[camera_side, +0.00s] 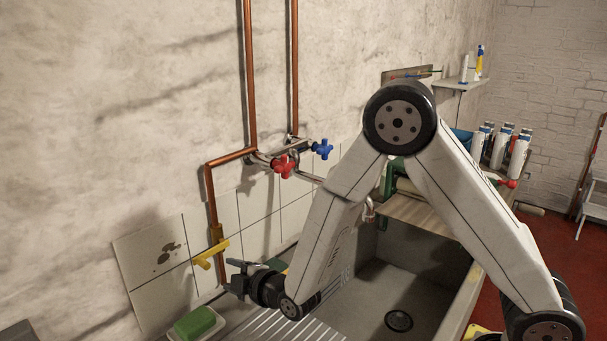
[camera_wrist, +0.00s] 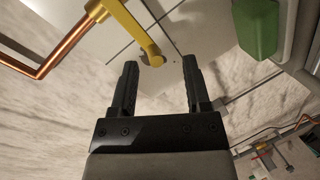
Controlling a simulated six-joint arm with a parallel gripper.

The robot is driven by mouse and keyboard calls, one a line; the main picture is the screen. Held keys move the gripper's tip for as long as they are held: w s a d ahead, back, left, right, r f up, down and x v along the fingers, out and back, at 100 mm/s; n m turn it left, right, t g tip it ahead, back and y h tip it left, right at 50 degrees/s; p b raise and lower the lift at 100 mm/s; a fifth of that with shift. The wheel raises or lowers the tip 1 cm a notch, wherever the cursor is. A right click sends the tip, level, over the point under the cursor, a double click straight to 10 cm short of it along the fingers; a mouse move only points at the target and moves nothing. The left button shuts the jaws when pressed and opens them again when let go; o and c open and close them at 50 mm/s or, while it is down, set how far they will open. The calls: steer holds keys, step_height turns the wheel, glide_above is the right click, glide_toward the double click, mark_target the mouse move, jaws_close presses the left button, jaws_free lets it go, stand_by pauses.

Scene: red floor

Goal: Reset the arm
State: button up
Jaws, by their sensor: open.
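My gripper (camera_side: 238,276) is at the lower left of the side view, low over the sink's ribbed drainboard and near the tiled wall. It also shows in the wrist view (camera_wrist: 160,75), where its two dark fingers are spread apart with nothing between them. A yellow valve handle (camera_side: 211,255) on the copper pipe is just left of and above my gripper in the side view. In the wrist view the yellow handle (camera_wrist: 128,27) lies beyond the fingertips, apart from them. My arm bends high over the sink.
A green block (camera_side: 194,322) sits left of the drainboard; it also shows in the wrist view (camera_wrist: 257,28). Red (camera_side: 284,166) and blue (camera_side: 322,149) tap handles are on the wall pipes. The sink basin (camera_side: 360,305) is empty. Several white bottles (camera_side: 500,148) stand behind my arm.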

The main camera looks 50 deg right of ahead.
steer(key=s+d+m+g, duration=0.5)
steer(key=s+m+g, duration=0.1)
steer(key=s, duration=0.4)
steer(key=s+d+m+g, duration=0.6)
steer(key=s+m, duration=0.1)
steer(key=s, duration=0.4)
steer(key=shift+d+h, duration=0.25)
steer(key=shift+h, duration=0.05)
steer(key=shift+w+r, duration=0.1)
